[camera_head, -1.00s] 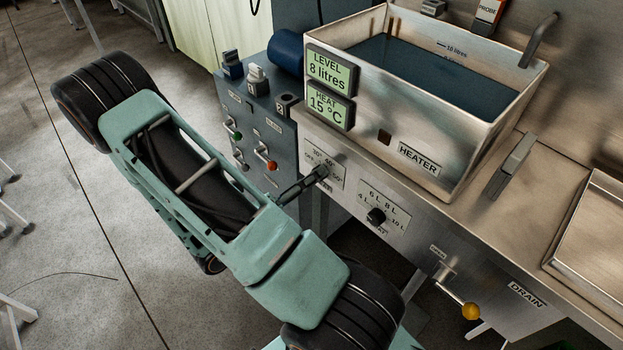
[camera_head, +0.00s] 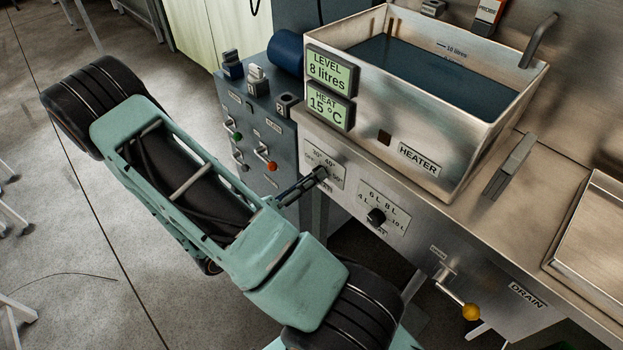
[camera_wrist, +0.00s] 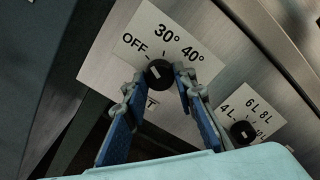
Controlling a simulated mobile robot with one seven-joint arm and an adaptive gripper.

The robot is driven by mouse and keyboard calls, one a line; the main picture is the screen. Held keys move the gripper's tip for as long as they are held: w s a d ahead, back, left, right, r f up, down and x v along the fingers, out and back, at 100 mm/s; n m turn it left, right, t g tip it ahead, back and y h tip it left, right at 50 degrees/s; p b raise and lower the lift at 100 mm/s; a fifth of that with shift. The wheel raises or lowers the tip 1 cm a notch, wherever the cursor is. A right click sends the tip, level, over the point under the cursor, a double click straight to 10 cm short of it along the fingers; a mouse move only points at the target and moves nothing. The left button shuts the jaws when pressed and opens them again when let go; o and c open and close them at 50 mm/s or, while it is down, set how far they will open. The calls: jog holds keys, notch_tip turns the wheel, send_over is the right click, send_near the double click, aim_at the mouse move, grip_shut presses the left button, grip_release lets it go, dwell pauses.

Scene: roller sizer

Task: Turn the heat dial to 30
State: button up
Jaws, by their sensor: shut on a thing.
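The heat dial (camera_wrist: 159,73) is a round black knob on a white label plate (camera_wrist: 147,38) marked OFF, 30° and 40°. A pale mark on the knob sits toward its OFF side; its exact heading is hard to tell. My gripper (camera_wrist: 161,80) is shut on the dial, one blue-and-grey finger at each side. In the head view my gripper (camera_head: 317,176) reaches the panel below the heater tank and hides most of the dial. The heat display (camera_head: 326,107) reads 15 °C.
The level dial (camera_head: 376,216) with its 4 L to 10 L scale is close by at the right. The water tank (camera_head: 420,158) stands above. A drain lever with a yellow ball (camera_head: 471,312) sticks out lower right. Switches, one with a red knob (camera_head: 271,166), are at the left.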

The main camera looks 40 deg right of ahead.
jog(key=shift+m+b, duration=0.4)
jog(key=shift+m, duration=3.6)
jog(key=o, duration=1.2)
jog(key=shift+c, duration=0.2)
jog(key=a, duration=1.2)
jog(key=shift+s, duration=0.45)
